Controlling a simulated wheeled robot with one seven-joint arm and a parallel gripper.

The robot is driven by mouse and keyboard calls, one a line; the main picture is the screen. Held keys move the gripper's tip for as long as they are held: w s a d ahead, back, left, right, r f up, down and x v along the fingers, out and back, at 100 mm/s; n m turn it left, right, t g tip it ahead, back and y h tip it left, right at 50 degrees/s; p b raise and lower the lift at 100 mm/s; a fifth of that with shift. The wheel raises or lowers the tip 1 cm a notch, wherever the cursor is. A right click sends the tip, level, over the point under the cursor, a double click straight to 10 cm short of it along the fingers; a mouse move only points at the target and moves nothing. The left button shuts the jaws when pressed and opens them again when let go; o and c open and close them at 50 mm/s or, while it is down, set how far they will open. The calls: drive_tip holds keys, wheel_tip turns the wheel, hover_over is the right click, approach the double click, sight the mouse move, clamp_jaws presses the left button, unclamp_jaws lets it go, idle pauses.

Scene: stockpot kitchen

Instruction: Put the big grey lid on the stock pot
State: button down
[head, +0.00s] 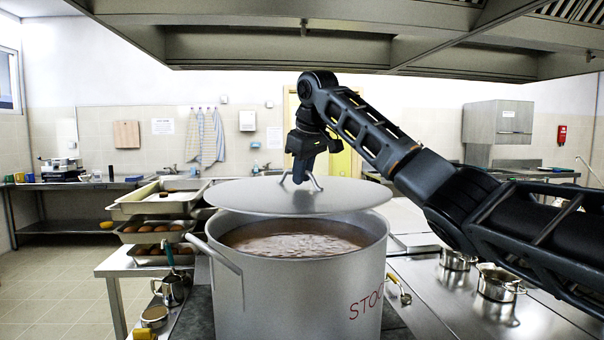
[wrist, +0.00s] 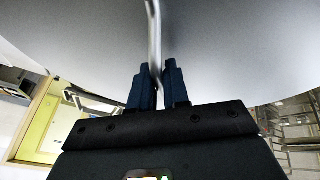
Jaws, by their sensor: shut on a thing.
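The big grey lid (head: 240,197) is a wide flat disc with a metal loop handle on top. My gripper (head: 300,177) is shut on the lid's handle and holds the lid roughly level. The lid hangs above the stock pot (head: 270,285), seemingly toward its far side, with the front of the opening uncovered. Brown liquid shows inside the pot. In the wrist view the lid (wrist: 235,50) fills the upper part. There the fingers of my gripper (wrist: 158,88) close around the handle bar. The pot is not seen in the wrist view.
Stacked trays (head: 160,203) with brown food stand left of the pot. A small jug (head: 172,290) is near its left side. Small pans (head: 497,284) stand on the right worktop. A grey extractor hood (head: 280,50) hangs low overhead.

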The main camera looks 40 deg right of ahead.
sight(303, 187)
drive_tip(key=shift+w+d, duration=0.15)
drive_tip(key=shift+w, duration=0.2)
drive_tip(key=shift+f+b, duration=0.35)
drive_tip(key=shift+f, duration=2.75)
drive_tip(key=shift+s+p, duration=0.1)
drive_tip(key=shift+p, duration=0.3)
drive_tip(key=shift+f, duration=0.5)
drive_tip(key=c, duration=1)
unclamp_jaws()
drive_tip(key=shift+c, duration=0.2)
drive_tip(key=shift+f, duration=0.15)
